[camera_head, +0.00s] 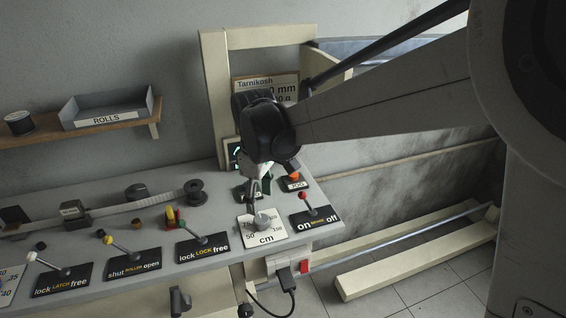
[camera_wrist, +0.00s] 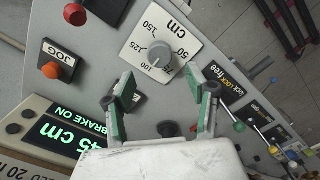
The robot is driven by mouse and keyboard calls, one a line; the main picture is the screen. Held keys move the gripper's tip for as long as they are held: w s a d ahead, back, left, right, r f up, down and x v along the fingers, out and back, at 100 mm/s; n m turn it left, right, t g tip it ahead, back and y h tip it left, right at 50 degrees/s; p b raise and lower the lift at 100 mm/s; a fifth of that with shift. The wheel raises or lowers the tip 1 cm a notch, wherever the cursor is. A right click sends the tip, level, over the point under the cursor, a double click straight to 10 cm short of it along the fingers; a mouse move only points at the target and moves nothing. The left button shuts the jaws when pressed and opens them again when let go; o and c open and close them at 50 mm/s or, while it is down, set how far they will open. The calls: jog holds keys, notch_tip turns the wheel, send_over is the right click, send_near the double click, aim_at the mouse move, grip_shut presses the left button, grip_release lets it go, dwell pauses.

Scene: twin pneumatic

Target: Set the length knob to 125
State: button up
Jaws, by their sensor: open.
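The length knob (camera_wrist: 160,54) is a round grey dial on a white square plate (camera_wrist: 180,28) marked "cm", with numbers from 50 to 150 around it. I cannot tell reliably which number its pointer faces. In the head view the knob (camera_head: 262,220) sits near the panel's front right. My gripper (camera_wrist: 161,78) is open, its two green-padded fingers apart with nothing between them. In the head view my gripper (camera_head: 259,186) points down just above and behind the knob. In the wrist view the knob lies just beyond the fingertips, roughly between them. I see no contact.
A red-tipped on/off lever (camera_head: 308,204) stands right of the knob, a lock/free lever (camera_head: 200,240) to its left. An orange JOG button (camera_wrist: 51,70) and a lit green display (camera_wrist: 66,131) reading "45 cm" and "BRAKE ON" are close by. More levers stand farther left.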

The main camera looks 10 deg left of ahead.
aim_at(261, 219)
notch_tip(261, 219, down, 8)
jog(key=shift+f, duration=0.15)
jog(key=shift+c, duration=0.3)
jog(key=c, duration=1.1)
jog(key=shift+b, duration=0.3)
jog(key=shift+m, duration=0.4)
jog(key=m+b, duration=0.2)
jog(key=m, duration=0.3)
jog(key=m+b, duration=0.1)
jog(key=m, duration=0.5)
jog(key=shift+b, duration=0.3)
